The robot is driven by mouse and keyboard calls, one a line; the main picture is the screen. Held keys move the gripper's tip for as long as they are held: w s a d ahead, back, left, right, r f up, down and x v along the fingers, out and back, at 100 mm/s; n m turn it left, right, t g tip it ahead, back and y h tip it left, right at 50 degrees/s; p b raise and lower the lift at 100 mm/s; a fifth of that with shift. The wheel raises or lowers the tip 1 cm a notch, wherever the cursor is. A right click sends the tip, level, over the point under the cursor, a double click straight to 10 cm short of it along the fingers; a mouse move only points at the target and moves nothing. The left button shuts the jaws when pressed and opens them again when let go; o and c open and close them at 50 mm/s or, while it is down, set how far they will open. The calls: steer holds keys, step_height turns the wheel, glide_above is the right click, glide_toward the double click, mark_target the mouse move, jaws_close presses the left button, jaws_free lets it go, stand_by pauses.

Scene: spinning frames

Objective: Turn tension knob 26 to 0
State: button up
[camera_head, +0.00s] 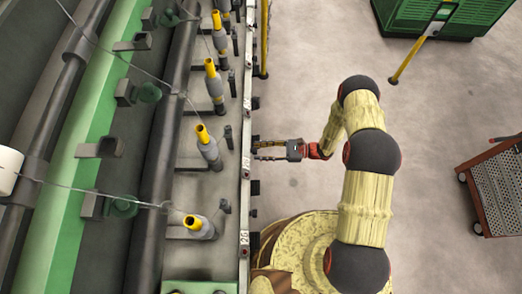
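The spinning frame's long pale rail (245,120) runs from top to bottom, left of my arm. Small dark knob-like parts stick out along its right side, one below my gripper (255,187) and one above it (256,103). A small label (244,238) low on the rail seems to read 26; which part is tension knob 26, and its setting, I cannot tell. My gripper (257,150) points left at the rail, above that label in the picture. Its two fingers are apart with nothing visible between them. Whether the fingertips touch the rail is unclear.
Several spindles with yellow tops (203,134) stand left of the rail, with thin threads crossing. A yellow post (264,40) stands beside the rail at the top. A green machine (430,18) is at the upper right and a red-framed cart (497,185) at the right. Grey floor between is clear.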

jaws_close()
steer(key=shift+n, duration=0.3)
steer(key=shift+w+n+b, duration=0.1)
steer(key=shift+n+b, duration=1.2)
steer(key=shift+n, duration=3.4)
steer(key=shift+o, duration=1.3)
jaws_free()
